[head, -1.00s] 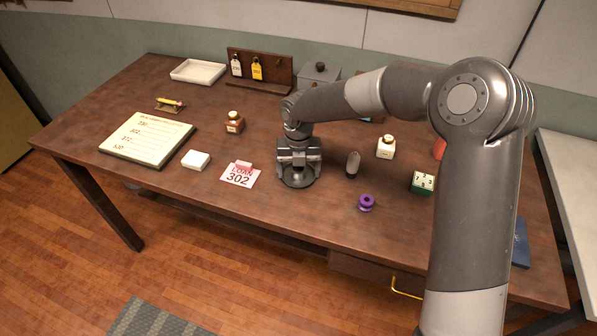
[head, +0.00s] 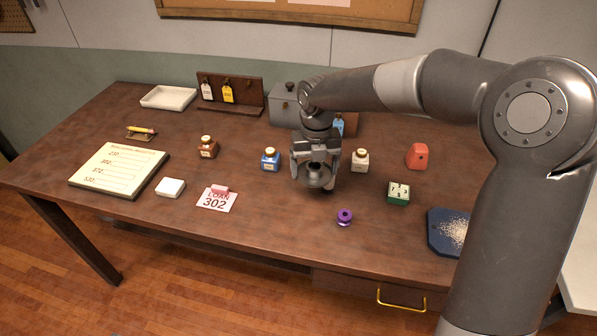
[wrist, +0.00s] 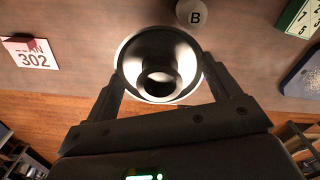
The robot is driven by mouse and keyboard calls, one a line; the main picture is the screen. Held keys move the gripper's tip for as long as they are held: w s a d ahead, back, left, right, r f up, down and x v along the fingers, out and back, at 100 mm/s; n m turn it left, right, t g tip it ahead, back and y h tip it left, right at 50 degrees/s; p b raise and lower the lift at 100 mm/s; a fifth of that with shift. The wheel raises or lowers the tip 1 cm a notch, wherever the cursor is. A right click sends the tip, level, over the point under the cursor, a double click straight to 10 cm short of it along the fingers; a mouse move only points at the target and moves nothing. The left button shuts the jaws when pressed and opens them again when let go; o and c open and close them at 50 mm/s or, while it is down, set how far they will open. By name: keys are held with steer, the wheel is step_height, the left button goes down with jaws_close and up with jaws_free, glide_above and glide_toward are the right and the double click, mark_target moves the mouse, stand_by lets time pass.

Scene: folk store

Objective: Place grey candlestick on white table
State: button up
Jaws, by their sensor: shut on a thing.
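My gripper (head: 316,163) is shut on the grey candlestick (head: 317,180) and holds it upright over the brown desk, right of its middle. In the wrist view the candlestick (wrist: 188,60) sits between the two fingers, with its round rim and inner cup facing the camera. In the head view the fingers partly hide it. A small strip of the white table (head: 577,272) shows at the lower right edge of the head view, beyond my arm; most of it is hidden or out of view.
The brown desk (head: 130,225) bears ink bottles, a LOAN 302 card (head: 216,199), a purple spool (head: 345,217), a green numbered block (head: 398,193), a red object (head: 417,156) and a blue tray (head: 437,238). A grey piece marked B (wrist: 195,13) stands near the candlestick.

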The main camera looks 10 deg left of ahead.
steer(key=shift+d+r, duration=0.35)
steer(key=shift+d, duration=0.15)
steer(key=w+d+m, duration=0.3)
steer(key=w+d, duration=0.1)
steer(key=d, duration=0.6)
steer(key=w+d+m, duration=0.2)
steer(key=w+d, duration=0.2)
steer(key=d, duration=0.6)
steer(key=s+d+m, duration=0.2)
steer(key=d+m, duration=0.4)
steer(key=d, duration=1.7)
steer(key=s+d+m, duration=0.5)
steer(key=s+d, duration=0.7)
steer(key=d, duration=0.5)
steer(key=s+d+m, duration=0.5)
steer(key=s+d, duration=0.7)
steer(key=d, duration=0.4)
glide_above(594, 271)
step_height(594, 271, down, 7)
steer(key=shift+r, duration=0.1)
steer(key=shift+f, duration=2)
